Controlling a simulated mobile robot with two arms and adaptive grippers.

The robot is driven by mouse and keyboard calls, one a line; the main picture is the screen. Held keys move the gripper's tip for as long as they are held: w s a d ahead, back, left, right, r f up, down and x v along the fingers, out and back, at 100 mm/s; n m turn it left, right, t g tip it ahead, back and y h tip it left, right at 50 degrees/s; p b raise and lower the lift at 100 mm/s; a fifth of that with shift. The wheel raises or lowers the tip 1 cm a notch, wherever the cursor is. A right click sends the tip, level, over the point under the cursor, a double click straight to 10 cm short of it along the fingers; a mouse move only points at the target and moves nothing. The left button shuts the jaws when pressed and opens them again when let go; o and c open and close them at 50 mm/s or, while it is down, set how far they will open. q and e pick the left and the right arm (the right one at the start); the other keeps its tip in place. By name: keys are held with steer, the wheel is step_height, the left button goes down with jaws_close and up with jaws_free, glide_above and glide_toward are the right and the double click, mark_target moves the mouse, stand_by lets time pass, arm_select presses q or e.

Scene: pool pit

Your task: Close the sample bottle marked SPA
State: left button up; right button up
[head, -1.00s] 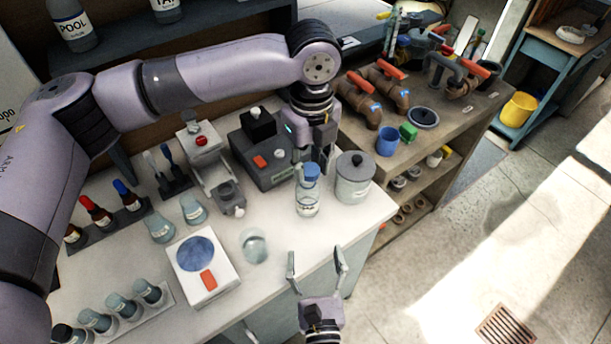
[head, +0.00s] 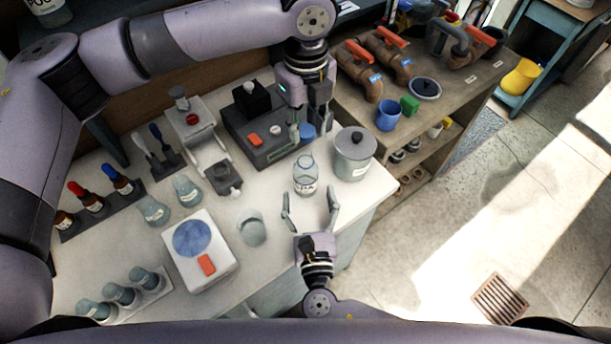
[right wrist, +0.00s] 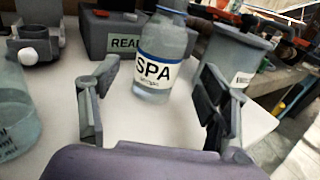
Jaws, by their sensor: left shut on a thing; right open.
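The clear sample bottle (head: 305,178) stands upright near the counter's front edge in the head view, its mouth uncovered. My right gripper (head: 310,194) is open, low in front of the bottle. In the right wrist view the open fingers of the right gripper (right wrist: 160,72) point toward the bottle, one on each side, without visible contact.
A grey lidded canister (head: 354,157) stands close to the bottle's right. A grey device (head: 265,135) is behind it. A clear beaker (head: 251,228) and a white scale-like device (head: 201,250) are to the left. A shelf unit with pipes (head: 440,98) is at right.

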mark_target(306, 174)
steer(key=w, duration=0.7)
steer(key=shift+a, duration=0.35)
jaws_close()
stand_by(0.6)
